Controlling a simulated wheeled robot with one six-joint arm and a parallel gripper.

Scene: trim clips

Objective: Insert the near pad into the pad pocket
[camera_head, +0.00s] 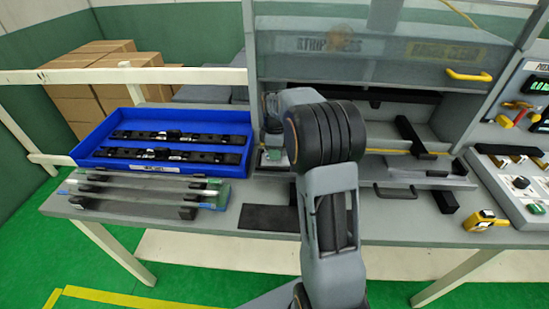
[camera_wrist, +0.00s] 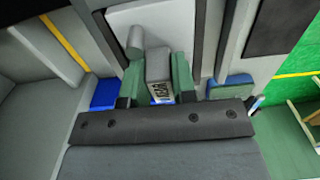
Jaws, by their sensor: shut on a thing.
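My gripper (camera_wrist: 160,82) shows in the wrist view, with a green-faced finger on each side. It is shut on a small grey block with a dark lettered label, which I take to be the pad (camera_wrist: 158,64); the lettering is hard to read. A pale grey plate and a rounded grey part lie just beyond the block; I cannot tell whether they touch it. In the head view my arm covers most of the gripper; a small green patch shows left of the elbow. I cannot make out the pad pocket in either view.
A blue tray (camera_head: 82,156) of black clip strips stands on the bench's left, behind stacked rails (camera_head: 140,192). A dark mat (camera_head: 268,218) lies in front. A machine with a raised clear guard (camera_head: 400,60) is behind my arm. A yellow tape measure (camera_head: 485,220) lies right.

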